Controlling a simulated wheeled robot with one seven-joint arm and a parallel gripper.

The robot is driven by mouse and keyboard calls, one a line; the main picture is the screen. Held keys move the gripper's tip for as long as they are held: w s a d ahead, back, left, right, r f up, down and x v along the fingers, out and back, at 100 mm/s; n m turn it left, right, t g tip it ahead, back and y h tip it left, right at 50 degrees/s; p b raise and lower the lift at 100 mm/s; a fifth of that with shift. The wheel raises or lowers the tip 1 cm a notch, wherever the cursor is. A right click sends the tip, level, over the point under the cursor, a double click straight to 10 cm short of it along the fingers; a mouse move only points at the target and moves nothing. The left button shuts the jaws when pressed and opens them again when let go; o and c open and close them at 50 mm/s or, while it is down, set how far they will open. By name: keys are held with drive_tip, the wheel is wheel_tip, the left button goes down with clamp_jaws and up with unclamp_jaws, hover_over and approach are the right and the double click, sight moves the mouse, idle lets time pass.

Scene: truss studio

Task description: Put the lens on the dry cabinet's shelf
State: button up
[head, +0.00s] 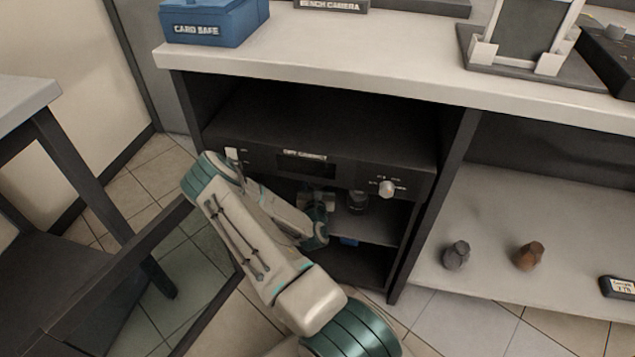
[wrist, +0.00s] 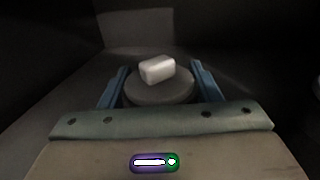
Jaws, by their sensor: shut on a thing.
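The dry cabinet (head: 290,166) is a dark unit under the counter, with a display and a knob on its front panel. Its glass door (head: 200,262) stands open at the left. My arm reaches into the opening, and my gripper (head: 316,203) is inside at the level of the shelf (head: 380,231). In the wrist view the blue fingers of my gripper (wrist: 160,70) are shut on a round grey piece, which I take as the lens (wrist: 160,92). Whether it touches the shelf I cannot tell. A small white block (wrist: 157,69) shows on or just beyond it.
A dark round item (head: 357,203) stands on the shelf, right of my gripper. The opening is narrow, bounded by the panel above and a side post (head: 440,190). A blue card safe (head: 215,22) sits on the counter.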

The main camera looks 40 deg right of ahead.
drive_tip(key=o, duration=1.5)
drive_tip(key=shift+f, duration=0.1)
drive_tip(key=shift+s+a, duration=0.1)
drive_tip(key=shift+s, duration=0.05)
drive_tip(key=p+v, duration=0.3)
drive_tip(key=v, duration=0.8)
drive_tip(key=shift+s+a, duration=0.25)
